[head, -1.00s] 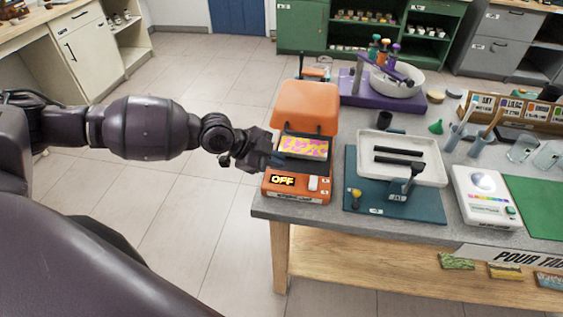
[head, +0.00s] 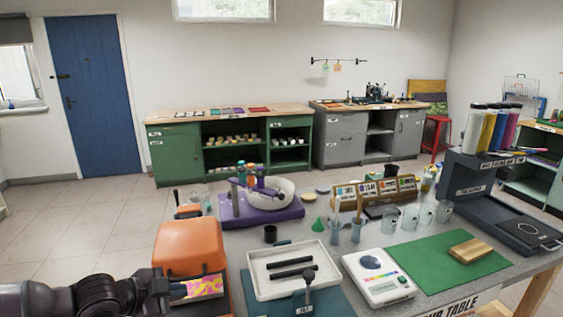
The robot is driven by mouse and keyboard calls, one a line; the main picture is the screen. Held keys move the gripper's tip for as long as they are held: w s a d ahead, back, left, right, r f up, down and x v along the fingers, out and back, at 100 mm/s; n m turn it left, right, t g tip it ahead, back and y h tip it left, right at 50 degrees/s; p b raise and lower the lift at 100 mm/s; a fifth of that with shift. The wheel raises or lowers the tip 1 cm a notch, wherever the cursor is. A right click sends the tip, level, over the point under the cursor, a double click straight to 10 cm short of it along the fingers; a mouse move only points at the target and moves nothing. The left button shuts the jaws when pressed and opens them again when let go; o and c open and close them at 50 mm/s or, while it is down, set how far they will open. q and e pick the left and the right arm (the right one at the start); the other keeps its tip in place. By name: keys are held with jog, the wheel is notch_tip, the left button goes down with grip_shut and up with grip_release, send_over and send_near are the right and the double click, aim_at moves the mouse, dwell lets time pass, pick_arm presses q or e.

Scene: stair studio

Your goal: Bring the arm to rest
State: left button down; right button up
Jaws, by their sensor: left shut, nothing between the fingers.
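My left arm comes in along the bottom left of the head view. Its gripper (head: 157,291) is shut and empty, at the near left edge of the orange machine (head: 190,248). A pink and yellow patterned piece (head: 203,287) shows in the machine's front, just right of the gripper. I cannot tell whether the fingers touch the machine. My right gripper is not in view.
On the table stand a white tray (head: 256,270) with dark bars, a white scale (head: 378,276), a green mat (head: 437,261) with a wooden block (head: 470,250), and a purple stand (head: 262,218) with a bowl. Open floor (head: 85,240) lies left of the table.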

pick_arm(q)
jog(key=s+d+f+n+t, duration=0.3)
jog(key=d+f+n+t, duration=0.1)
jog(key=n+t, duration=0.1)
jog(key=s+a+f+n+g+y, duration=0.1)
jog(key=s+a+f+n+y, duration=0.3)
jog(key=s+f, duration=0.4)
jog(key=s+a+f+n+y, duration=0.4)
jog(key=s+f, duration=0.4)
jog(key=s, duration=0.4)
jog(key=shift+s+a+f+n+g, duration=0.2)
jog(key=shift+s+a+n+g, duration=0.15)
jog(key=shift+n, duration=0.45)
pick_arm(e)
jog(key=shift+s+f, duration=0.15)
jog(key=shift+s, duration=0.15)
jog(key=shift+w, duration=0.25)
pick_arm(q)
jog(key=shift+d, duration=0.1)
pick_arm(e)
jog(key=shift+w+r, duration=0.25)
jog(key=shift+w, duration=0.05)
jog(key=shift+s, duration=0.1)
